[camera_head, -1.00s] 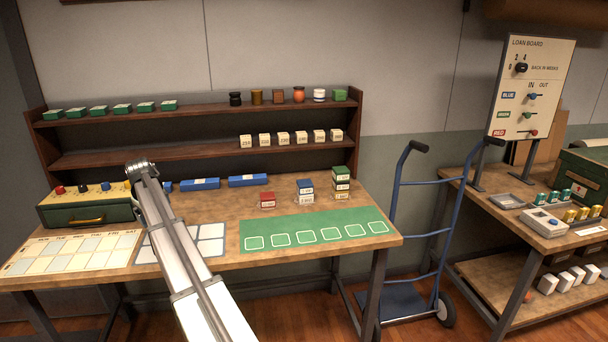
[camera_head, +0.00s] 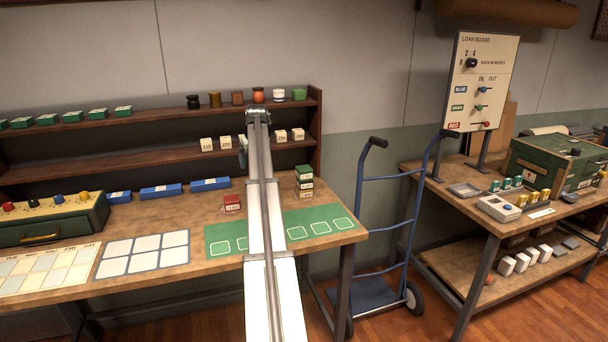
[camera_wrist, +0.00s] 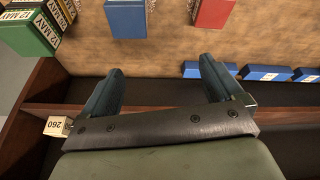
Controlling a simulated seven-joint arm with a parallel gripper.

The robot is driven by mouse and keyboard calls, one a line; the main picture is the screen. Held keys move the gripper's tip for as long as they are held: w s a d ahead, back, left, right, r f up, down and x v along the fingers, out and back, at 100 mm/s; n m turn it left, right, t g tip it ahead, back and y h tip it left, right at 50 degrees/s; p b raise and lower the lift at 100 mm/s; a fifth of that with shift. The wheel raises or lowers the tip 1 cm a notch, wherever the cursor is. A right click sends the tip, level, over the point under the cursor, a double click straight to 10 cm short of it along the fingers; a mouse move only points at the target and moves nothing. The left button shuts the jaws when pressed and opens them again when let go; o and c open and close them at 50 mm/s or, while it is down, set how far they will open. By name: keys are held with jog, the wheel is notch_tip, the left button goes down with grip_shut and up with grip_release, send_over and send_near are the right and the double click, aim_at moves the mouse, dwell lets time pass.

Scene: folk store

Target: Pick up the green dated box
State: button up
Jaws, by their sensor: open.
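A green dated box (camera_head: 304,171) tops a small stack at the right of the table, above other labelled boxes. In the wrist view, the green box (camera_wrist: 28,32) is at the upper left, with a "12 MAY" label on its side. My gripper (camera_wrist: 160,66) is open and empty in the wrist view, with bare tabletop beyond its fingers. The green box is apart from the fingers, up and left of them in that view.
A red box (camera_head: 232,203) stands left of my arm. A blue box (camera_wrist: 127,18) shows in the wrist view; my arm hides it in the head view. Shelves (camera_head: 150,162) with small cream boxes and jars rise behind. A green mat (camera_head: 338,217) lies in front.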

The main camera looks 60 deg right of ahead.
aim_at(304, 168)
jog(key=s+d+r+m, duration=0.35)
jog(key=s+d, duration=0.85)
jog(key=s, duration=0.5)
jog(key=shift+n, duration=0.45)
jog(key=x, duration=1.3)
jog(key=shift+w+d, duration=0.3)
jog(key=shift+d, duration=0.15)
jog(key=shift+r, duration=0.1)
jog(key=c, duration=1.1)
